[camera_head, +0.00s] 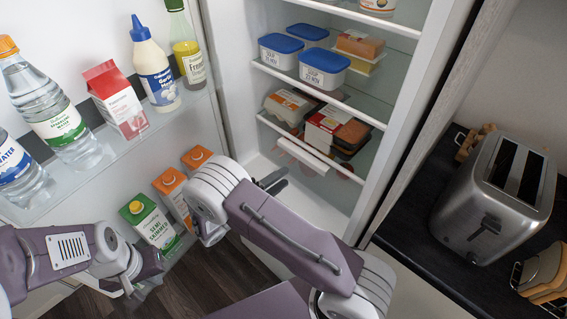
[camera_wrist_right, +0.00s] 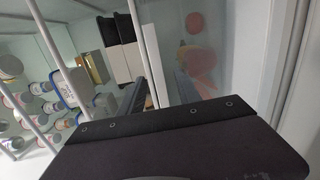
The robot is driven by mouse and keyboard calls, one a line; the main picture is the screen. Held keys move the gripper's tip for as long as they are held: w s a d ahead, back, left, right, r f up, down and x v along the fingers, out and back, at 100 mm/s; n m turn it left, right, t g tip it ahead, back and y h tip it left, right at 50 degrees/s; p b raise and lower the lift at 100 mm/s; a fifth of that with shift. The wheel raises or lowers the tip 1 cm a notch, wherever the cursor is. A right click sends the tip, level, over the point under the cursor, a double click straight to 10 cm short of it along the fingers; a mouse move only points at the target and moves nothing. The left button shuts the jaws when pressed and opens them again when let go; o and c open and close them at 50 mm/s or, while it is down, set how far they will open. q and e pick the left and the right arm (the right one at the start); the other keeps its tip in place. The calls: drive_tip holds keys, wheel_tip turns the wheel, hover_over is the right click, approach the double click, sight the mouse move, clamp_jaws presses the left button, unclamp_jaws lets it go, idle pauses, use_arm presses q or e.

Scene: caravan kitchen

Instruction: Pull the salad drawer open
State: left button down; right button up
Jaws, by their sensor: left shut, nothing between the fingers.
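The salad drawer (camera_head: 322,171) is at the bottom of the open fridge, under the lowest shelf. Its front is clear, and reddish shapes show through it in the right wrist view (camera_wrist_right: 222,65). A pale bar (camera_head: 304,155) runs along its top front. My right gripper (camera_head: 273,182) is in front of the drawer, at the left of the bar in the head view. Its two dark fingers are apart in the right wrist view (camera_wrist_right: 160,92), with a pale strip showing between them; I cannot tell whether they touch it. My left gripper (camera_head: 146,286) is shut and empty, low by the fridge door.
Shelves above hold meat packs (camera_head: 337,130) and blue-lidded tubs (camera_head: 324,68). The open door at left carries bottles (camera_head: 55,112) and cartons (camera_head: 150,222). A toaster (camera_head: 497,195) stands on the dark counter at right. The floor between door and fridge is partly hidden by my arm.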

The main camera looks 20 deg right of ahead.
sight(300, 159)
drive_tip(key=shift+t, duration=0.7)
drive_tip(key=x, duration=0.2)
drive_tip(key=w+x, duration=0.1)
drive_tip(key=x, duration=0.2)
drive_tip(key=p+x, duration=0.1)
drive_tip(key=x, duration=0.2)
drive_tip(key=shift+w+a+r, duration=0.1)
drive_tip(key=shift+w+a, duration=0.05)
drive_tip(key=shift+w, duration=0.1)
drive_tip(key=c, duration=0.9)
clamp_jaws()
drive_tip(key=shift+s, duration=0.15)
